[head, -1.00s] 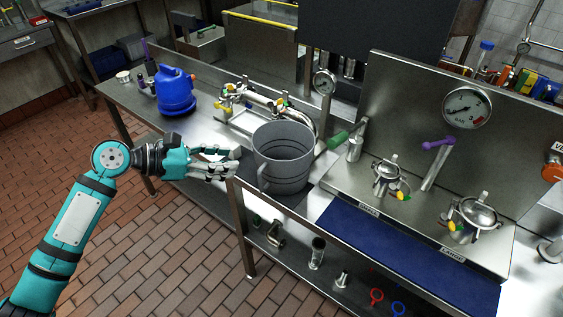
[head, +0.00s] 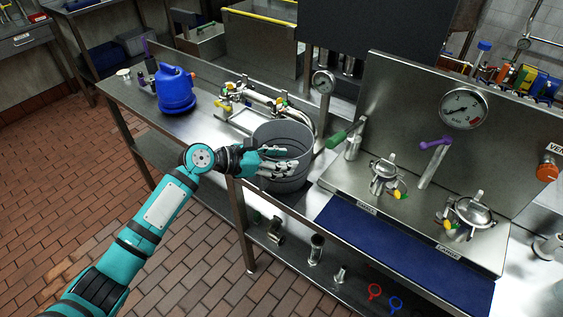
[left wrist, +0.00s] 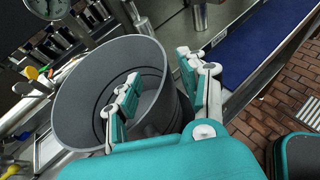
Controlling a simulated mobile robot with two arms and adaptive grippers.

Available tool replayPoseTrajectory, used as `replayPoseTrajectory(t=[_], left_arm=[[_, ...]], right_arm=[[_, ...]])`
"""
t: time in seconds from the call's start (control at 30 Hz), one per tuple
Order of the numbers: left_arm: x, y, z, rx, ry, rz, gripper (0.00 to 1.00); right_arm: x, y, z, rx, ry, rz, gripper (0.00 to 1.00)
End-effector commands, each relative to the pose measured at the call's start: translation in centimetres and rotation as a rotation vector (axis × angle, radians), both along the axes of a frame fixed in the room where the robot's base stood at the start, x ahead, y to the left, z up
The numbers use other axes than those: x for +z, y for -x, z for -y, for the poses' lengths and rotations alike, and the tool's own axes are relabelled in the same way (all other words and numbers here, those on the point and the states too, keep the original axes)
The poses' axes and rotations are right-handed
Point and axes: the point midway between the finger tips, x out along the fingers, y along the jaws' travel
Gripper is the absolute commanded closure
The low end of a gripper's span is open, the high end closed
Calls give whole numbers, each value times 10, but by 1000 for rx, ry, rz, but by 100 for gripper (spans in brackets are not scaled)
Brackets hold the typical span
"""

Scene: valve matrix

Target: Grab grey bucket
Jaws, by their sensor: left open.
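The grey bucket (head: 284,136) stands upright on the metal bench near its front edge, and its inside looks empty. In the left wrist view the bucket (left wrist: 75,95) fills the left half, its open mouth facing the camera. My left gripper (head: 289,160) is open at the bucket's near side, in front of its wall. In the left wrist view one finger of the gripper (left wrist: 158,88) shows over the bucket's mouth and the other outside it, to the right. The bucket's wall lies between the fingers in the picture; I cannot tell whether they touch it. My right gripper is not in view.
A blue jug (head: 175,90) stands on the bench at left. A pipe assembly with valves (head: 255,97) sits behind the bucket. A green-handled valve (head: 346,136) and a steel panel with a gauge (head: 464,108) are at right. A blue mat (head: 400,255) lies in front of the panel.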

Motion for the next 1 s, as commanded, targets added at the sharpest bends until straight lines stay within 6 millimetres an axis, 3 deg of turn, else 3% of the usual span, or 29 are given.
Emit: replayPoseTrajectory(t=[0.1,0.37,0.67,1.0], left_arm=[[-4,-4,9,0,-1,0,57],[-5,-5,10,1,-1,1,59],[-5,-5,10,1,-1,1,98],[-4,-5,10,0,-1,2,100]], right_arm=[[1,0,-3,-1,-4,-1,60],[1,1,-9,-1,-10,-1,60],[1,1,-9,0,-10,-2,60],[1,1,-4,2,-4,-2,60]])
